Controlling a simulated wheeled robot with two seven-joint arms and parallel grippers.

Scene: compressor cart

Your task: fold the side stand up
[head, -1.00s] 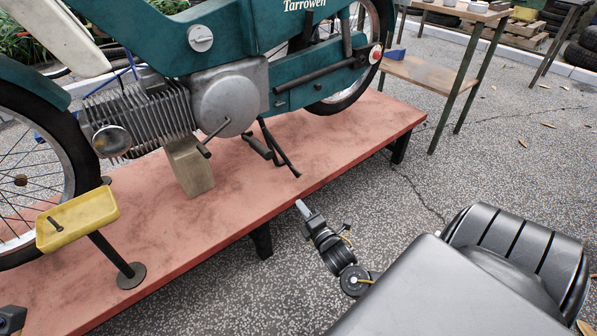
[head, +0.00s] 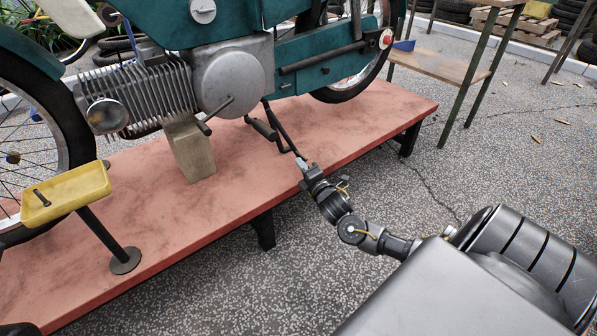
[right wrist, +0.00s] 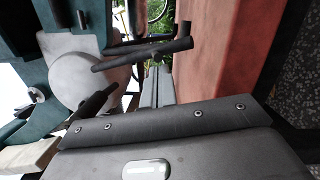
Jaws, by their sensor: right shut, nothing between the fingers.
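The side stand (head: 283,128) is a dark bar that slants down and right from under the teal moped (head: 325,70), with a short bent foot near the bench's front edge. My right gripper (head: 302,163) is shut and empty, its tip at the lower end of the stand. Whether they touch cannot be told. In the right wrist view, the shut fingers (right wrist: 157,86) point toward the dark stand bar (right wrist: 140,56), which crosses just beyond them. My left gripper cannot be made out; only a dark shape shows at the bottom left corner.
The moped stands on a red bench (head: 100,215). A wooden block (head: 190,150) sits under the engine, and a pedal crank (head: 215,117) is left of the stand. A yellow tray (head: 65,193) on a post is at left. Paved floor is clear in front.

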